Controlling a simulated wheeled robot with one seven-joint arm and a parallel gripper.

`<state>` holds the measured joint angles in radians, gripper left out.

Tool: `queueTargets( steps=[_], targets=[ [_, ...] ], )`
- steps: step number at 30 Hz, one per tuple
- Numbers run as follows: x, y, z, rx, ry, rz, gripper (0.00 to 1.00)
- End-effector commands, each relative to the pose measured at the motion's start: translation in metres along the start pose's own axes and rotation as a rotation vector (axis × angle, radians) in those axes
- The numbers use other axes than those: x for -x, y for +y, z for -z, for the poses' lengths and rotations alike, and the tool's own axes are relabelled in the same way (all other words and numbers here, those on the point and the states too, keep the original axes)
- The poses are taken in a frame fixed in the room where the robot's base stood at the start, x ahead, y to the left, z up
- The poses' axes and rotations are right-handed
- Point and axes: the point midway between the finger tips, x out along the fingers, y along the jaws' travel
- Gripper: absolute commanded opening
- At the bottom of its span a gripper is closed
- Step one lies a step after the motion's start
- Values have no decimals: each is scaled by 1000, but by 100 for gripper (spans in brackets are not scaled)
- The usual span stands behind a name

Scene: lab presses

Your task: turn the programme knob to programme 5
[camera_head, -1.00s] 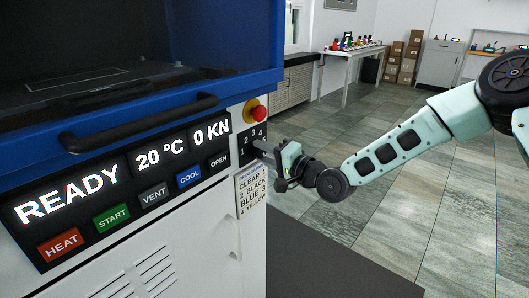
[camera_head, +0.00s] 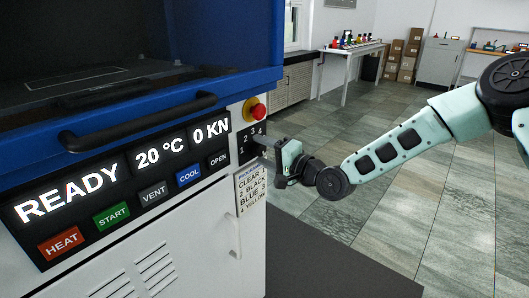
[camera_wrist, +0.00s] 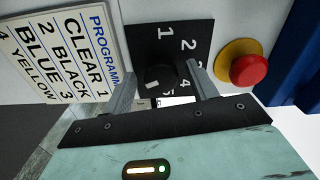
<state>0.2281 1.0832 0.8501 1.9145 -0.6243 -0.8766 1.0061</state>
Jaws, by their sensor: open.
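The programme knob (camera_wrist: 159,77) is a round black knob on a black dial plate (camera_wrist: 171,20) with white numbers. In the wrist view 1 and 2 read clearly; 4 and 5 are partly covered near the knob and right finger. I cannot tell which number the knob points to. My gripper (camera_wrist: 160,70) is open, one finger on each side of the knob, with gaps visible; contact is not clear. In the head view the dial plate (camera_head: 246,148) is on the press's right front corner, with my gripper (camera_head: 272,149) in front, hiding the knob.
A red emergency button (camera_wrist: 249,69) with a yellow collar is right of the dial. A programme card (camera_wrist: 70,50) is left of it, listing CLEAR 1 to YELLOW 4. The press display (camera_head: 130,178) reads READY, 20 °C, 0 KN. Open floor (camera_head: 330,225) lies to the right.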

Motion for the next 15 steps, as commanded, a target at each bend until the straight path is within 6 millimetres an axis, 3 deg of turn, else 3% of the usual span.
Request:
queueTargets(
  steps=[7,15],
  targets=[
    [14,0,1,1,1,0,58],
    [73,1,1,0,2,-1,58]
  ],
)
